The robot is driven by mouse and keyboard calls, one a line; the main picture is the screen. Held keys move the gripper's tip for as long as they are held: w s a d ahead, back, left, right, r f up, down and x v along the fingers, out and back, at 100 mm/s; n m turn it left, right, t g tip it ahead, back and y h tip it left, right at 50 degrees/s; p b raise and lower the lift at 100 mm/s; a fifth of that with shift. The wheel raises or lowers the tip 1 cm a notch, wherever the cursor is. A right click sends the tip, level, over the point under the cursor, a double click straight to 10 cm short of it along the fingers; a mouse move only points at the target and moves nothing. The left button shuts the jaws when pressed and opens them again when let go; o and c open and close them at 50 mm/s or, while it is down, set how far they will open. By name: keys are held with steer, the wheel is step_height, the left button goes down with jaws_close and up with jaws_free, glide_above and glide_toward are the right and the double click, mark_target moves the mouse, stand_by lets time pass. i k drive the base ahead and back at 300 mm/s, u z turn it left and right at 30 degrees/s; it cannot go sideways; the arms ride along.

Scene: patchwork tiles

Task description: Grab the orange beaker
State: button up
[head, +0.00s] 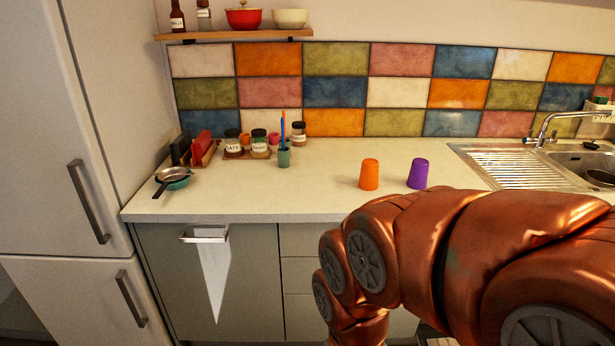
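The orange beaker (369,174) stands upside down, wide end on the countertop, in the middle of the head view. A purple beaker (418,173) of similar shape stands a little to its right, apart from it. My copper-coloured arm reaches in from the lower right, in front of the counter. My gripper is not visible; the arm's end runs out of the picture at the bottom. Nothing covers the orange beaker.
The countertop (250,195) is clear left of the orange beaker. Jars (259,144), a green cup (284,158) with sticks and a teal bowl (173,178) stand further left. A sink (585,165) with a tap is at the right. A cloth (214,270) hangs on the cabinet front.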

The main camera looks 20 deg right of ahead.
mark_target(368, 179)
steer(key=u, duration=0.25)
steer(key=i, duration=0.9)
steer(key=z, duration=0.35)
